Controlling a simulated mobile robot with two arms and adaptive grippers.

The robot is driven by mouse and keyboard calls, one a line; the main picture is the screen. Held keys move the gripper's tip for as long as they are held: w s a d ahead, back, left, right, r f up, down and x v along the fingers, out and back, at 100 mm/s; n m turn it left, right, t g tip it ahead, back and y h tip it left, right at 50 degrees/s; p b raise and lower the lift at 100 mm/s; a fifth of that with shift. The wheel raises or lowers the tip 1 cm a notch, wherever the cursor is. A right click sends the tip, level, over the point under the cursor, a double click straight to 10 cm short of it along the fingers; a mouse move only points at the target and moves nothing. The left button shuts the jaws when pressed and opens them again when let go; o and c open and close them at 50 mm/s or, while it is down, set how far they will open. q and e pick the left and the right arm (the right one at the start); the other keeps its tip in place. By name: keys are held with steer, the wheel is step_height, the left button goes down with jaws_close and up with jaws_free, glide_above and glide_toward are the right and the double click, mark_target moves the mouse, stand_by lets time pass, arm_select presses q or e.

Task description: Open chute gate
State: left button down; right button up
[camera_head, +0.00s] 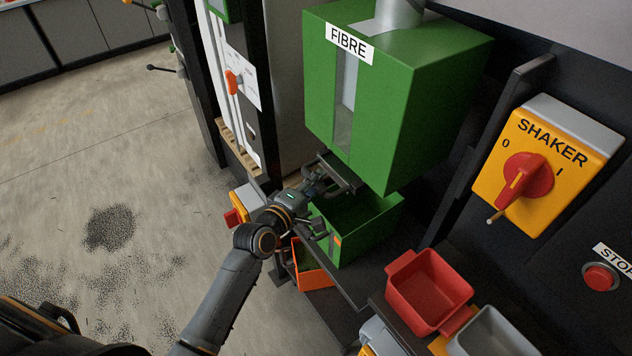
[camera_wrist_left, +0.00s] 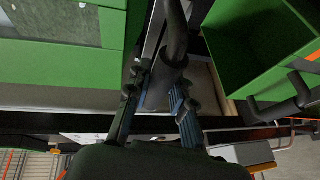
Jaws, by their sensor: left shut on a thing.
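The green FIBRE hopper (camera_head: 385,90) hangs on the right of the floor area in the head view. A dark gate plate (camera_head: 343,176) sits at its lower front edge, above an open green bin (camera_head: 368,237). My left gripper (camera_head: 316,184) is at the gate's front side. In the left wrist view my left gripper (camera_wrist_left: 160,82) is shut on a dark round gate handle (camera_wrist_left: 176,35), with a finger on either side of it. The green bin also shows there (camera_wrist_left: 262,45), to the right. How far the gate is drawn out is hard to tell. My right gripper is not in view.
A red bin (camera_head: 428,290) and a grey bin (camera_head: 494,332) stand at the lower right. An orange bin (camera_head: 313,278) is below my left wrist. A yellow SHAKER switch (camera_head: 545,165) and a red STOP button (camera_head: 600,277) are on the right.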

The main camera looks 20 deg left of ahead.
arm_select(q)
steer(key=s+a, duration=0.5)
steer(key=s, duration=0.2)
steer(key=shift+a, duration=0.25)
steer(key=c, duration=1.1)
jaws_free()
steer(key=shift+c, duration=0.2)
steer(key=v, duration=1.2)
